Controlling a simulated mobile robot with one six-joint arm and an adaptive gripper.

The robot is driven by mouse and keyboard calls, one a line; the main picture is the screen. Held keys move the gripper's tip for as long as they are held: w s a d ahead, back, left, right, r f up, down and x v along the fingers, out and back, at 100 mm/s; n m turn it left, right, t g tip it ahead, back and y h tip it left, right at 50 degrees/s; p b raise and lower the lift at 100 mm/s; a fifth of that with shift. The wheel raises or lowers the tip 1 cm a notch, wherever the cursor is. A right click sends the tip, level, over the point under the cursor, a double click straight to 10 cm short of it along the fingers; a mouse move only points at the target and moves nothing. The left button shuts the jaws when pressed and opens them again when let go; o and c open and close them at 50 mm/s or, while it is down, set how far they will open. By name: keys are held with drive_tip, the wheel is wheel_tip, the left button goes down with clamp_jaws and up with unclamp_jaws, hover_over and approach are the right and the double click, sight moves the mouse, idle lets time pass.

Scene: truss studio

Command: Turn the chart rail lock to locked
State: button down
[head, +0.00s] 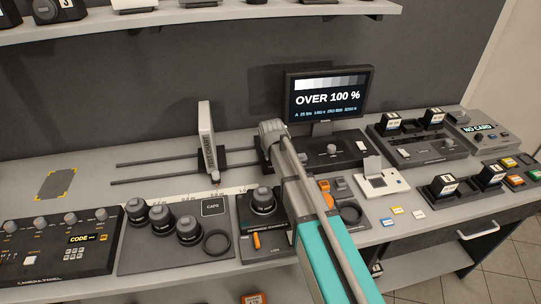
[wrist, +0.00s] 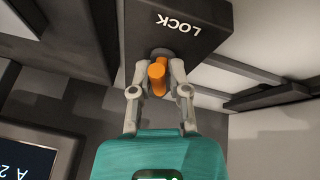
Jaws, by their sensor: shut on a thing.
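The chart rail (head: 150,163) lies along the bench at the back, with a white upright chart (head: 207,137) on a black carriage (head: 215,160). In the wrist view a dark block (wrist: 185,28) carries the word LOCK, seen upside down. An orange lever (wrist: 157,80) sticks out below it. My gripper (wrist: 159,82) has its fingers closed around the lever, one on each side. In the head view my arm covers the right end of the rail, and the lever and fingers cannot be made out there. I cannot tell which setting the lever is at.
A monitor (head: 328,97) reading OVER 100 % stands right behind my arm. Black lens caps (head: 160,215) and a camera panel (head: 68,250) fill the front left. Card devices (head: 420,140) stand at right. The bench around the grey patch (head: 57,184) is clear.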

drive_tip(key=shift+m+h, duration=0.7)
drive_tip(key=shift+m, duration=0.9)
drive_tip(key=c, duration=0.6)
unclamp_jaws()
